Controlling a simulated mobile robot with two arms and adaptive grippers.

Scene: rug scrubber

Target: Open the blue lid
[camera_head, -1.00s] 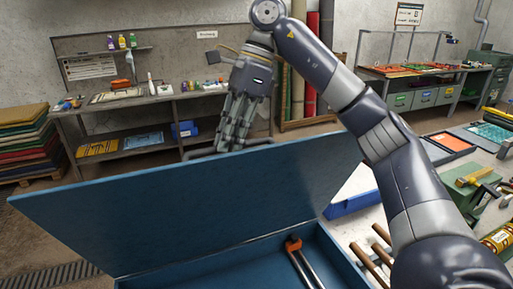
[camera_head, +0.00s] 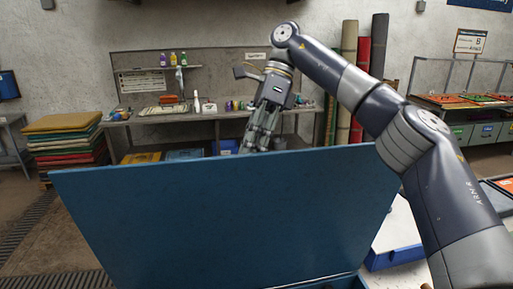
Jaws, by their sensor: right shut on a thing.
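The blue lid (camera_head: 225,220) is raised and fills the lower middle of the head view, its broad face toward me. A thin strip of the blue box (camera_head: 345,283) below it shows at the bottom edge; the inside is almost wholly out of view. My right gripper (camera_head: 258,142) is at the middle of the lid's top edge, pointing down on its far side. It is shut on the lid's handle; the fingertips and the handle are mostly hidden behind the lid. My left gripper is not in view.
A workbench (camera_head: 205,117) with bottles stands at the back wall. Stacked coloured mats (camera_head: 65,140) are at the left, rolled rugs (camera_head: 365,65) behind my right arm. A blue-edged tray (camera_head: 395,257) lies right of the lid. Floor at the left is clear.

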